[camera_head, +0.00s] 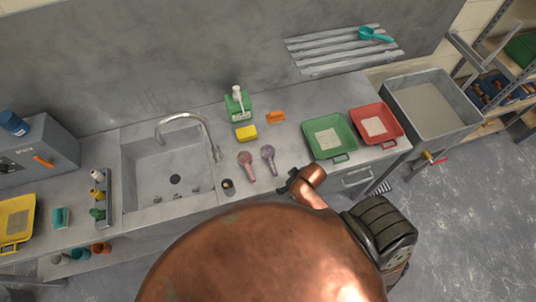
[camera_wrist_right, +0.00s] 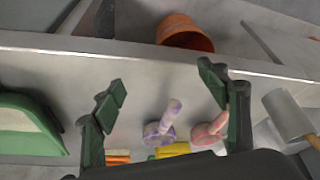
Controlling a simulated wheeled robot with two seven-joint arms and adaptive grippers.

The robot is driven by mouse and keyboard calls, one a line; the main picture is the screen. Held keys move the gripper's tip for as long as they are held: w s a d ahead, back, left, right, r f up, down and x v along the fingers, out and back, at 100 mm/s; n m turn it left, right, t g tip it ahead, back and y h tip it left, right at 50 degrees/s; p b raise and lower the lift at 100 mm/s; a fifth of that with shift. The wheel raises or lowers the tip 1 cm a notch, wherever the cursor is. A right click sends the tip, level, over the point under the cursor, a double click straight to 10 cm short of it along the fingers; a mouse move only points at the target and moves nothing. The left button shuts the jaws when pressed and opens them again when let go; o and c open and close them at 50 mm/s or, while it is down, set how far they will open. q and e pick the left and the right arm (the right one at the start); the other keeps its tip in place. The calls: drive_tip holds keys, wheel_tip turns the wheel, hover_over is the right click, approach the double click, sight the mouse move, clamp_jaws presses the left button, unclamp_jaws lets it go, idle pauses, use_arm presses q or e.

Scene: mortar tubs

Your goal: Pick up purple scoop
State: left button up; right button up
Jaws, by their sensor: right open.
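The purple scoop (camera_head: 268,153) lies on the grey counter (camera_head: 290,150), just right of a pink scoop (camera_head: 245,159). In the right wrist view the purple scoop (camera_wrist_right: 161,126) shows between my two fingers, with its handle towards the top of the picture. The pink scoop (camera_wrist_right: 209,130) is beside it, partly behind the right-hand finger. My right gripper (camera_wrist_right: 164,84) is open and empty. In the head view my right gripper (camera_head: 288,183) is small and dark, near the counter's front edge, in front of the purple scoop and apart from it. My left gripper is not in view.
A yellow sponge (camera_head: 246,133), an orange brush (camera_head: 275,117) and a green bottle holder (camera_head: 238,105) stand behind the scoops. A green tray (camera_head: 328,136) and a red tray (camera_head: 377,125) are to the right. The sink (camera_head: 165,170) is to the left.

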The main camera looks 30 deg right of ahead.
drive_tip(key=w+r+n, duration=0.1)
drive_tip(key=w, duration=0.2)
drive_tip(key=w+a+r+n+y, duration=0.1)
drive_tip(key=w, duration=0.2)
drive_tip(key=w+a+p, duration=0.1)
drive_tip(key=w, duration=0.2)
drive_tip(key=shift+r+n, duration=0.4)
drive_tip(key=n, duration=0.1)
approach(269, 151)
wheel_tip(269, 151, down, 2)
drive_tip(key=w, duration=0.1)
drive_tip(key=shift+g+y, duration=0.3)
drive_tip(key=p+x, duration=0.2)
drive_tip(key=x, duration=0.4)
drive_tip(key=shift+w+a+f, duration=0.15)
drive_tip(key=shift+f, duration=0.15)
drive_tip(key=shift+w+f, duration=0.2)
drive_tip(key=shift+f, duration=0.35)
drive_tip(key=shift+c, duration=0.7)
drive_tip(key=c, duration=1.1)
drive_tip(key=shift+c, duration=0.4)
drive_tip(key=shift+r, duration=0.15)
